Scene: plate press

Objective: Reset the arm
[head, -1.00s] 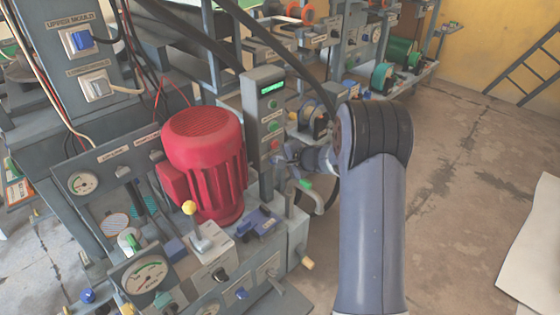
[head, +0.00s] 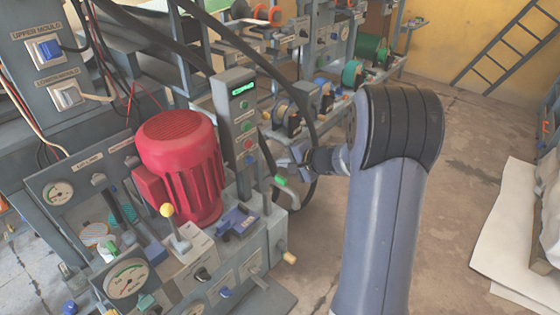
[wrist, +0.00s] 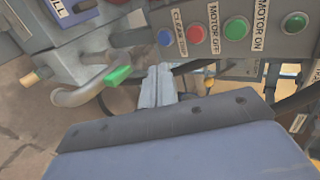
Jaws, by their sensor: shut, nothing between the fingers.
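My gripper (head: 284,163) reaches away from me to the right of the press's control post (head: 238,115). In the wrist view its two pale fingers (wrist: 158,84) are together with nothing between them. They point toward the green-tipped handle (wrist: 118,75) and the button panel, apart from the buttons as far as I can tell. The panel has a blue button (wrist: 165,38), a red button (wrist: 195,34), labelled motor off, and a green button (wrist: 236,28), labelled motor on. In the head view my forearm stands at right and hides the floor behind it.
A red motor (head: 182,165) stands on the press left of the post. A lever with a yellow knob (head: 167,211) and a pressure gauge (head: 130,278) are in front. Black hoses (head: 290,95) loop behind my gripper. The floor (head: 460,150) at right is mostly clear, with a white sheet (head: 510,220).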

